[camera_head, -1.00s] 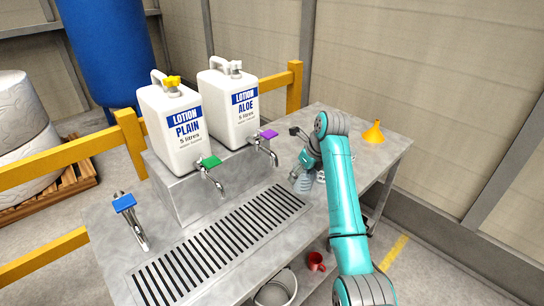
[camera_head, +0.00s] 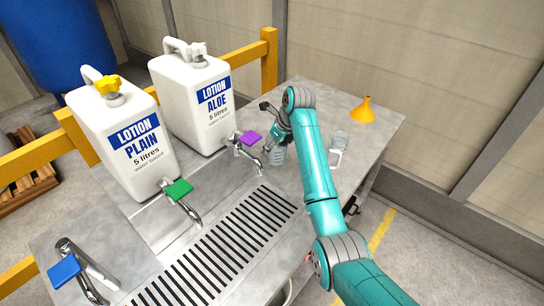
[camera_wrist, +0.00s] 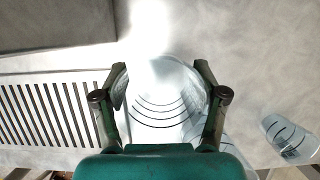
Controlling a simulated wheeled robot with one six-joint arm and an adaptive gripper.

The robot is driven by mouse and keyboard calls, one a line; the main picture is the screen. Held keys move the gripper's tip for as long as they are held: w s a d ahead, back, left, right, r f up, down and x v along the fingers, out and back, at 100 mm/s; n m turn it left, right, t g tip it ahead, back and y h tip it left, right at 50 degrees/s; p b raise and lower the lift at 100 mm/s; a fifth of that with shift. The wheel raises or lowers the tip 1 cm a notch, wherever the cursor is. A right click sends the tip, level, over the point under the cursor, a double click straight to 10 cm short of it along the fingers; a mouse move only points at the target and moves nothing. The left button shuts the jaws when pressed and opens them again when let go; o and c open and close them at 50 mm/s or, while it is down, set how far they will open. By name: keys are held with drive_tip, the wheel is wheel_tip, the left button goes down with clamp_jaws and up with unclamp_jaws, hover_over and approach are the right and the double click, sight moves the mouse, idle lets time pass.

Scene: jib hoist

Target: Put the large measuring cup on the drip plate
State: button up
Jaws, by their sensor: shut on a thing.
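My gripper (camera_wrist: 160,95) is shut around a clear measuring cup (camera_wrist: 160,118) with dark curved marks, seen from above in the wrist view. It appears to be the large one. In the head view this cup (camera_head: 278,156) shows below my gripper, over the bare tabletop just beyond the far right end of the drip plate. Whether it touches the table is unclear. The slotted drip plate (camera_head: 226,247) is empty; its slots also show at the left of the wrist view (camera_wrist: 48,112).
Another clear cup (camera_head: 340,141) stands right of my arm, also in the wrist view (camera_wrist: 290,138). A yellow funnel (camera_head: 362,111) stands at the table's far corner. Taps with purple (camera_head: 251,138), green (camera_head: 178,189) and blue (camera_head: 64,271) levers overhang near the plate. Two lotion jugs stand behind.

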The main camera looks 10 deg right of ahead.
sight(274, 156)
drive_tip(key=shift+f, duration=2.5)
drive_tip(key=shift+f, duration=0.1)
drive_tip(key=o, duration=1.2)
drive_tip(key=shift+c, duration=0.2)
